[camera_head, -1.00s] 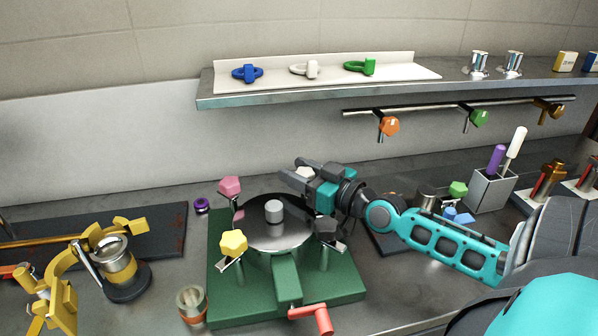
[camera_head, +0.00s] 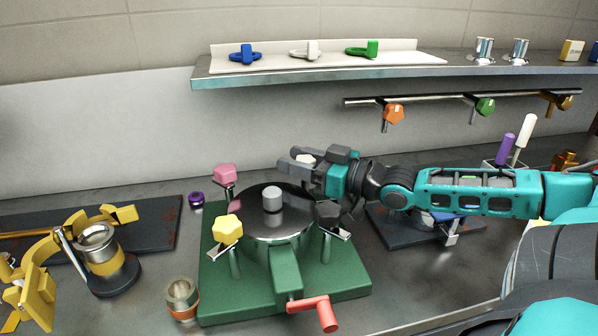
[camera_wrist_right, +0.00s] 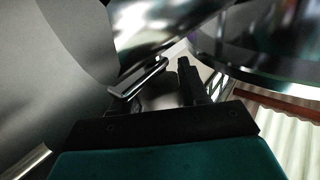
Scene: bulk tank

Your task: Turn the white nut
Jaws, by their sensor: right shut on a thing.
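The white nut (camera_head: 305,159) is at the back right of the round metal tank lid (camera_head: 250,222), on the green base (camera_head: 352,285). Only part of it shows, between the fingers of my right gripper (camera_head: 297,161). The gripper reaches in from the right, nearly level, and is shut on the nut. In the right wrist view the two dark fingers (camera_wrist_right: 168,80) show beside curved metal; I cannot make out the nut there. My left gripper is not in view.
A pink nut (camera_head: 225,174), a yellow nut (camera_head: 228,229) and a dark nut (camera_head: 329,213) stand around the lid. A red handle (camera_head: 322,312) sticks out in front. A hanging rail (camera_head: 430,100) and shelf (camera_head: 330,72) are above and behind.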

